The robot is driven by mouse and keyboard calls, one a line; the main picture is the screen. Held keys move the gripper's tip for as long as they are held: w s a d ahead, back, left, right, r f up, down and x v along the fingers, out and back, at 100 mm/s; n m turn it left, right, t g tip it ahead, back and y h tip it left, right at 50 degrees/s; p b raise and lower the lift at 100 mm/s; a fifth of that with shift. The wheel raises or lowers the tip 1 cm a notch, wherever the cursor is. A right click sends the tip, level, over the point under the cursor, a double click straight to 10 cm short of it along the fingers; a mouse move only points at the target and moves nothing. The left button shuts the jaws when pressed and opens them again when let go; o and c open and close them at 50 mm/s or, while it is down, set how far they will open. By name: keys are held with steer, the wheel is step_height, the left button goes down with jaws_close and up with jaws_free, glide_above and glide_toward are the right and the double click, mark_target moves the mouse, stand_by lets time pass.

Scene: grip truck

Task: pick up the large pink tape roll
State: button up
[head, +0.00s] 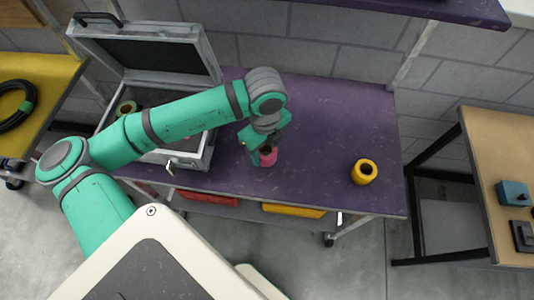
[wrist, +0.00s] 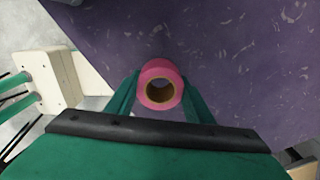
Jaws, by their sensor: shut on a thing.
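The large pink tape roll (head: 268,157) stands at the purple table's middle, with its round hole facing up. It also shows in the wrist view (wrist: 162,71), between the two green fingers. My gripper (head: 257,151) is shut on the roll, with one finger on each side of it. In the wrist view my gripper (wrist: 160,95) has its fingertips against the roll's sides. I cannot tell whether the roll touches the table or is slightly above it. Part of the roll is hidden by the gripper in the head view.
A yellow tape roll (head: 364,172) stands to the right on the purple table (head: 330,115). An open grey case (head: 205,155) with a greenish roll (head: 126,108) inside is at the left, partly behind my arm. The table between the rolls is clear.

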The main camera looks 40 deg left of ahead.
steer(key=s+a+r, duration=0.4)
steer(key=s+r, duration=0.5)
steer(key=s, duration=0.4)
steer(key=shift+s+r, duration=0.1)
steer(key=shift+r, duration=0.05)
